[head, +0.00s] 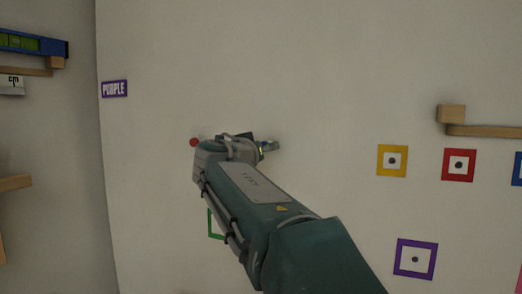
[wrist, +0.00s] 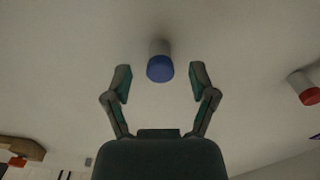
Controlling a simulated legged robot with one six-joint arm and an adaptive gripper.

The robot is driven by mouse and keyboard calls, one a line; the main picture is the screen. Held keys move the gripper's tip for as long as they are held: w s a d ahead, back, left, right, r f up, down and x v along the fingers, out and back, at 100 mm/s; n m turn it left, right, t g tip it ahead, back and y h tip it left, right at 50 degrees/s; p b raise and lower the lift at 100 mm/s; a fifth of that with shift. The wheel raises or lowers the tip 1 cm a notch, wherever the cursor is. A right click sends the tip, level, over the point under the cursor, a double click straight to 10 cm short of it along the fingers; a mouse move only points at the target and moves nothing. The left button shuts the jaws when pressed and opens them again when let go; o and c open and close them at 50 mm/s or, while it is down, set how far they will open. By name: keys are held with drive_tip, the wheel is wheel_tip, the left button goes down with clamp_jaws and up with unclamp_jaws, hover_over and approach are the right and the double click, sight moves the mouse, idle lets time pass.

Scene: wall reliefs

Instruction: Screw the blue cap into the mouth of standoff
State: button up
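The blue cap (wrist: 160,69) shows in the wrist view at the near end of a grey standoff (wrist: 159,47) that stands out from the pale wall. I cannot tell how deep the cap sits in the mouth. My gripper (wrist: 160,83) is open, with one finger left and one right of the cap. There is a clear gap on both sides, and neither finger appears to touch it. In the head view my arm hides most of the gripper and the cap.
A red-capped standoff (wrist: 309,95) is at the wrist view's right edge. In the head view, yellow (head: 392,161), red (head: 458,165) and purple (head: 415,259) square frames and a wooden ledge (head: 485,131) are on the right. A PURPLE sign (head: 114,89) is at left.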

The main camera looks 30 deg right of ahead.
drive_tip(key=v, duration=1.2)
drive_tip(key=s+f+n+g+y, duration=0.2)
drive_tip(key=s+f+y, duration=0.15)
drive_tip(key=f, duration=0.55)
drive_tip(key=s+f+n+g+y, duration=0.1)
drive_tip(key=s+f+n+y, duration=0.15)
drive_tip(key=s+f, duration=0.45)
drive_tip(key=s+a+f+n+g+y, duration=0.1)
drive_tip(key=s+a+f+y, duration=0.3)
drive_tip(key=f, duration=0.5)
drive_tip(key=s+a+f+n+g+y, duration=0.1)
drive_tip(key=s+a+f+y, duration=0.3)
drive_tip(key=f, duration=0.6)
drive_tip(key=shift+s+a+f+n, duration=0.2)
drive_tip(key=shift+s+n, duration=0.25)
drive_tip(key=shift+s, duration=0.6)
